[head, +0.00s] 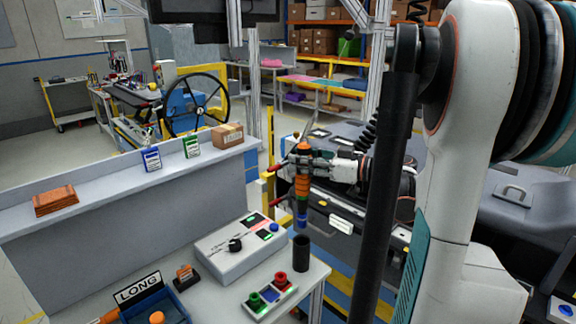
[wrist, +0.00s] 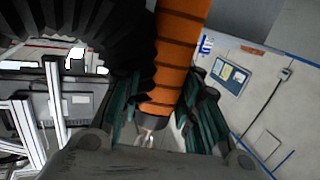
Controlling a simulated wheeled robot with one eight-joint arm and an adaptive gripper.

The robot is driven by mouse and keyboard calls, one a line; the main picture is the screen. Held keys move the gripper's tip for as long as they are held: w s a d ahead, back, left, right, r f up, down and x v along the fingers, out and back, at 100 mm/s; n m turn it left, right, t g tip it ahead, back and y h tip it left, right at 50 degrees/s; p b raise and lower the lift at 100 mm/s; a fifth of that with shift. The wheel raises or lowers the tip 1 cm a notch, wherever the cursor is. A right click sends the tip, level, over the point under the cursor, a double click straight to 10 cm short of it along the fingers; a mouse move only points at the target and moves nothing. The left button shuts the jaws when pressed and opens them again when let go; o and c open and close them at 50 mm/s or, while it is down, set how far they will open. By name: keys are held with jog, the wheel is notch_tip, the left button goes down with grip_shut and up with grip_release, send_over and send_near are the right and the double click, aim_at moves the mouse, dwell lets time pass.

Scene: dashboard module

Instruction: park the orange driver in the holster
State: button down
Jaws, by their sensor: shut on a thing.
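The orange driver (head: 303,186) hangs roughly upright in my gripper (head: 300,170) in the head view, with darker bands and a blue section at its lower end. In the wrist view the driver's ribbed orange body (wrist: 180,50) stands between my gripper's dark green ribbed fingers (wrist: 158,125), which are shut on it. A black open-topped cylinder (head: 302,254), which looks like the holster, stands at the right of the grey bench top. The driver is above it in the picture, apart from it; the exact distance in depth is unclear.
A grey control box (head: 240,250) with a knob and a button box (head: 270,297) with red and green buttons sit left of the cylinder. A blue bin (head: 178,308) with a LONG sign (head: 138,288) is at the lower left. A raised ledge (head: 110,185) runs behind.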

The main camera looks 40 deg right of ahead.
aim_at(303, 211)
dwell(0.4)
jog(key=shift+f+b, duration=6.1)
jog(key=shift+f, duration=1.95)
jog(key=c, duration=1.1)
grip_release()
jog(key=shift+s+d, duration=0.1)
jog(key=f+v, duration=0.1)
jog(key=v, duration=1)
jog(key=shift+s+r, duration=0.4)
jog(key=shift+r, duration=0.1)
